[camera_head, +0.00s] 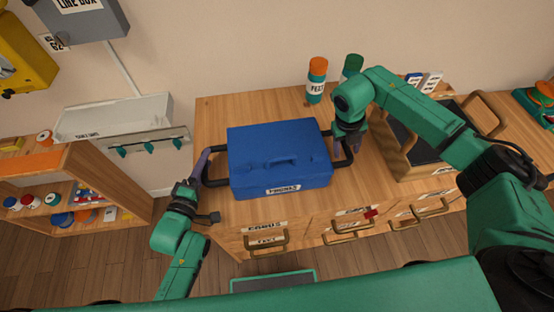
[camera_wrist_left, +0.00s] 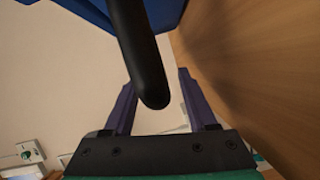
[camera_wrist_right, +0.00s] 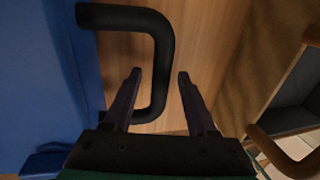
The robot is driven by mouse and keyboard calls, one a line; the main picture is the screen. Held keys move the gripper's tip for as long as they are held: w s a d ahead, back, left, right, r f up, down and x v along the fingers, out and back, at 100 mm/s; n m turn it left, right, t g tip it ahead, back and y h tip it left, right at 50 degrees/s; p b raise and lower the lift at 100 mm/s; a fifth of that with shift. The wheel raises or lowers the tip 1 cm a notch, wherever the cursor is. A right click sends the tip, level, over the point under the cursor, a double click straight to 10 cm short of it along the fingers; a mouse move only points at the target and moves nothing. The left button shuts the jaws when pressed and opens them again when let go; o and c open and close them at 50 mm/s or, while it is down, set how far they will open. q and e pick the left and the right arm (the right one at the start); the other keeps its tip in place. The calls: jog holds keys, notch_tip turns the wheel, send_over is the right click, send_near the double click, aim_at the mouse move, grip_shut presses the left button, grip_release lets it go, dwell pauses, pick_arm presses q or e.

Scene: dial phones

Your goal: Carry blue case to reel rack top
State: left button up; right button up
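The blue case (camera_head: 280,155), labelled on its front, sits on the wooden bench (camera_head: 215,110) with a black side handle at each end. My left gripper (camera_head: 200,168) is at the left handle; in the left wrist view its fingers are apart, with the black handle (camera_wrist_left: 140,55) between or just above them. My right gripper (camera_head: 347,143) is at the right handle from above; in the right wrist view its fingers are apart on both sides of the black handle (camera_wrist_right: 160,60). Neither gripper visibly closes on a handle. The low wooden rack (camera_head: 110,185) at left holds reels.
An orange-capped bottle (camera_head: 316,80) and a green bottle (camera_head: 352,66) stand behind the case. A wooden crate (camera_head: 400,150) with a handle stands to its right. A wall tray with hooks (camera_head: 120,120) hangs above the rack. Drawer handles (camera_head: 265,242) project from the bench front.

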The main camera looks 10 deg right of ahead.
pick_arm(q)
grip_shut()
pick_arm(e)
grip_shut()
pick_arm(q)
jog(key=shift+f, duration=0.1)
dwell(0.8)
pick_arm(e)
jog(key=shift+w+r, duration=0.1)
